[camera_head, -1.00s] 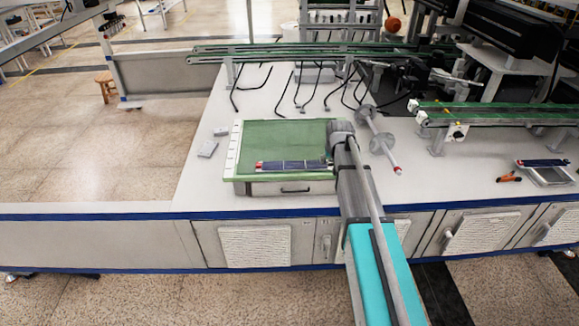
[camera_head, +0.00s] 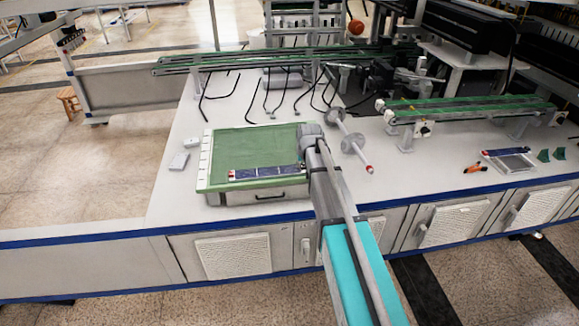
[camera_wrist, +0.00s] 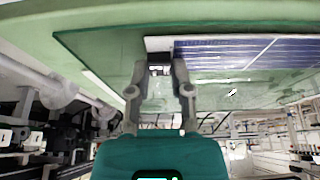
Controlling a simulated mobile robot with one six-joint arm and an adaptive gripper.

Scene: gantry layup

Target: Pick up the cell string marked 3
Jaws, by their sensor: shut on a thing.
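A dark blue cell string (camera_head: 262,173) lies along the front part of a green mat on a low drawer unit. My arm reaches over the mat from the front right and hides the string's right end in the head view. In the wrist view the string (camera_wrist: 250,52) shows blue cells and a white end strip. My gripper (camera_wrist: 160,68) is shut on a small dark piece with white marks at the string's end. No number is readable on the string. Whether it is lifted off the mat cannot be told.
The green mat (camera_head: 250,143) has a white strip along its left edge. A roller shaft (camera_head: 350,143) lies right of my arm. Farther right are an orange tool (camera_head: 474,168) and a tray (camera_head: 515,163) with a blue strip. Green conveyors (camera_head: 470,110) stand behind.

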